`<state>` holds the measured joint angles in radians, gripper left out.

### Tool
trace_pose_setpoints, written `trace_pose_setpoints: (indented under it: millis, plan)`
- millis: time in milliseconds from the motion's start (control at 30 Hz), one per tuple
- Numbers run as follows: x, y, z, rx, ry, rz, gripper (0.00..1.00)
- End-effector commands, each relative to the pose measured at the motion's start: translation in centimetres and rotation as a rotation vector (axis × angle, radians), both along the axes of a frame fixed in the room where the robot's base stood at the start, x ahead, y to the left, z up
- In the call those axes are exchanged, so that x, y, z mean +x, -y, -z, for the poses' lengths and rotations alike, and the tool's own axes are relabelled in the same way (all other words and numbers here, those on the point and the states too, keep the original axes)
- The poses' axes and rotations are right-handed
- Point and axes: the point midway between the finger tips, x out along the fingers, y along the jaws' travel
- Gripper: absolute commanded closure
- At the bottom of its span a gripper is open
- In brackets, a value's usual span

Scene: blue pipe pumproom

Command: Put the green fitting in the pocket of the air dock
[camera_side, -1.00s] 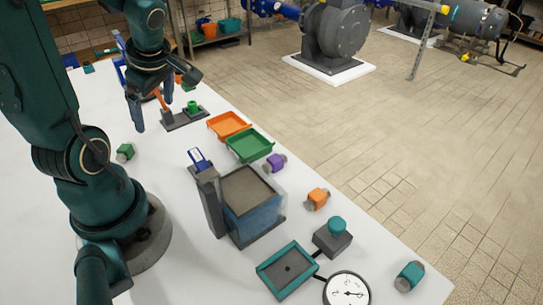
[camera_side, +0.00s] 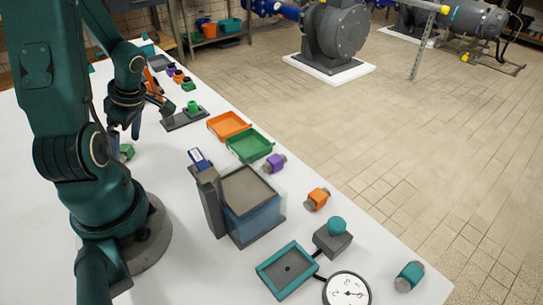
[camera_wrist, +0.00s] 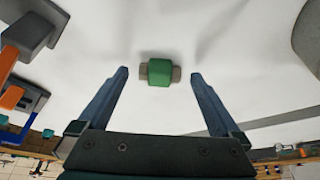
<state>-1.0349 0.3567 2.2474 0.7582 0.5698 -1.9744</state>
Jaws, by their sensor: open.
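The green fitting (camera_side: 127,151), a green block with grey ends, lies on the white table left of the trays. It also shows in the wrist view (camera_wrist: 159,73), centred between the fingertips with space on both sides. My gripper (camera_side: 124,138) is open and empty, above the fitting and pointing down. A flat teal-rimmed dock (camera_side: 264,276) with a dark recessed floor and a small central hole lies at the near edge, joined to a gauge (camera_side: 347,290); it looks like the air dock. Its recess is empty.
A clear-sided box (camera_side: 250,215) with a grey post stands between the fitting and the dock. Orange (camera_side: 229,124) and green (camera_side: 249,144) trays, purple (camera_side: 275,163), orange (camera_side: 317,199) and teal (camera_side: 409,276) fittings and a teal-knobbed block (camera_side: 333,239) line the right side.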

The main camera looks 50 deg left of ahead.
Motion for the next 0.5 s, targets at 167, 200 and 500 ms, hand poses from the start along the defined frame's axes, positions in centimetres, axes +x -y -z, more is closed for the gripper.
trace_pose_setpoints:
  millis: [167, 200, 500]
  plan:
    - [0.0, 0.0, 0.01, 0.0, 0.0, 0.0, 0.0]
    - [0.0, 0.0, 0.01, 0.0, 0.0, 0.0, 0.08]
    - [0.0, -0.01, -0.01, 0.0, 0.0, 0.0, 1.0]
